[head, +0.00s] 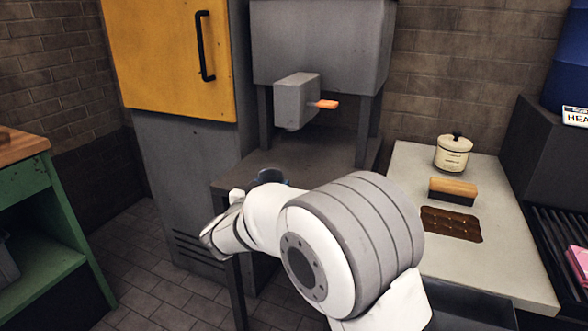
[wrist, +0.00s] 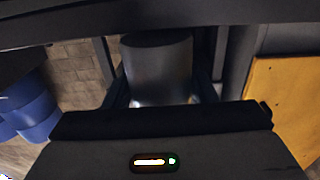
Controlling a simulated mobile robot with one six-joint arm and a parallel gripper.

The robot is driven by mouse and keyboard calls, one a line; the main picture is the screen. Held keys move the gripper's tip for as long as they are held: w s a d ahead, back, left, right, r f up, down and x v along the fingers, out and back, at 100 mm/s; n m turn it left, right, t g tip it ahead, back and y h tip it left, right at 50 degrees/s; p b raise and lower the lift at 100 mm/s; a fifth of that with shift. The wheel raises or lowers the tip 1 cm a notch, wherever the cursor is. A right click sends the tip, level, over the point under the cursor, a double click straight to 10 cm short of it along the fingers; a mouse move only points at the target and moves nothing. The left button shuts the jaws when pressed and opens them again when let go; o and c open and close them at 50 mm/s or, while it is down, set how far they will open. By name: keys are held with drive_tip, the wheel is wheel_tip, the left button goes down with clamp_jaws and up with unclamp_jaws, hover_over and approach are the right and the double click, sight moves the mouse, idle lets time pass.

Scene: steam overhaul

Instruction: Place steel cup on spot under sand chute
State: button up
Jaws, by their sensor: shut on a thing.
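The steel cup (wrist: 158,68) is a plain grey cylinder in the wrist view, between the two dark fingers of my gripper (wrist: 160,92), which is shut on it. In the head view a small dark rounded shape (head: 269,176) shows just behind my white wrist; I cannot tell whether it is cup or gripper. The sand chute (head: 296,103) is a grey box with an orange lever (head: 324,104), under a large grey hopper (head: 320,45). Below it is a dark stand top (head: 318,151). My arm hides the stand's front part, and no marked spot is visible.
A grey cabinet with a yellow door (head: 165,55) stands left of the stand. To the right, a pale counter (head: 405,175) holds a cream lidded pot (head: 453,153), a wooden-backed brush (head: 453,189) and a brown grid (head: 451,224). A green bench (head: 55,230) is at far left.

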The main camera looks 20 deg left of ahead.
drive_tip(key=w, duration=0.7)
drive_tip(key=w+d, duration=0.1)
drive_tip(key=w, duration=0.3)
drive_tip(key=shift+w+d+b, duration=0.1)
drive_tip(key=shift+w+b, duration=0.15)
drive_tip(key=shift+b, duration=0.1)
drive_tip(key=shift+s, duration=0.15)
drive_tip(key=shift+f+b, duration=0.2)
drive_tip(key=shift+b, duration=0.15)
drive_tip(key=o, duration=1.1)
drive_tip(key=shift+r+p, duration=0.2)
drive_tip(key=shift+p, duration=0.1)
drive_tip(key=s, duration=0.8)
drive_tip(key=s+a, duration=0.1)
drive_tip(key=s, duration=0.3)
drive_tip(key=shift+p, duration=0.35)
